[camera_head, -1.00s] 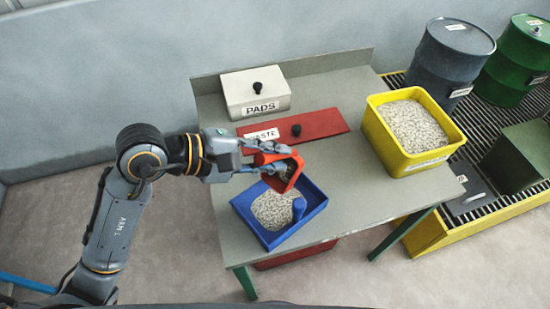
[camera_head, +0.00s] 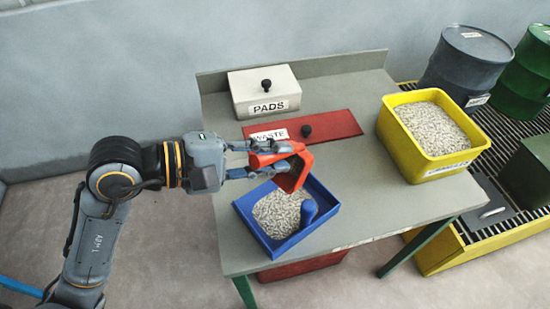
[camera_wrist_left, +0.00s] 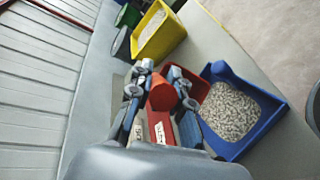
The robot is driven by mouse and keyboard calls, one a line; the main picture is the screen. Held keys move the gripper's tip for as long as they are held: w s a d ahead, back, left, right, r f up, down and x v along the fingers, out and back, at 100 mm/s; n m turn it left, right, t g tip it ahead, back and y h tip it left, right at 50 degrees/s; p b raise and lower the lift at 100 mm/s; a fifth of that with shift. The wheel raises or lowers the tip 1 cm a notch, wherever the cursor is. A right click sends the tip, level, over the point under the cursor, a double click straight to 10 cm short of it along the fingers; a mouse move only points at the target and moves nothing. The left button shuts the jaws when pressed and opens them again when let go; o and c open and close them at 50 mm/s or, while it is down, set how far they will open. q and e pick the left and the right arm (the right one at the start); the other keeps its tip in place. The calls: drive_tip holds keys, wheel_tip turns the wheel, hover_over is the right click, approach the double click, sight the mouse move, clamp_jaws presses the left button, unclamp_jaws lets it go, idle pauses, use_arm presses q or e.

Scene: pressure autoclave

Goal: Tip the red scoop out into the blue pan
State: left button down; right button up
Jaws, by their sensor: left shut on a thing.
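The red scoop (camera_head: 292,165) is held by my left gripper (camera_head: 276,158), which is shut on it, above the back edge of the blue pan. The scoop is tilted, its bowl side facing down and to the right; I cannot see whether anything is left inside. In the left wrist view the scoop (camera_wrist_left: 163,95) sits between the fingers. The blue pan (camera_head: 262,237) stands on the table with pale granules (camera_head: 281,212) heaped in it and a blue handle-like part at its right. The pan also shows in the left wrist view (camera_wrist_left: 268,128). My right gripper is not in view.
A yellow bin (camera_head: 408,157) of granules stands at the table's right. A white PADS box (camera_head: 263,90) and a red WASTE lid (camera_head: 335,127) lie behind the pan. Drums (camera_head: 466,62) stand on a grating at right. The table front right of the pan is clear.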

use_arm(q)
drive_tip(key=shift+s+a+f, duration=0.15)
drive_tip(key=shift+f, duration=0.1)
drive_tip(key=shift+s+r+h, duration=0.1)
drive_tip(key=shift+r+h, duration=0.15)
drive_tip(key=shift+h, duration=0.05)
drive_tip(key=shift+s+a+t+h+p, duration=0.25)
drive_tip(key=shift+a+t+h+p, duration=0.1)
drive_tip(key=shift+p, duration=0.5)
drive_tip(key=shift+s+a+f+m+t+b, duration=0.15)
drive_tip(key=shift+s+f+m+t+b, duration=0.1)
drive_tip(key=shift+f+m+b, duration=0.3)
drive_tip(key=shift+s+a+h+b, duration=0.35)
drive_tip(key=shift+h+b, duration=0.25)
drive_tip(key=shift+h, duration=0.15)
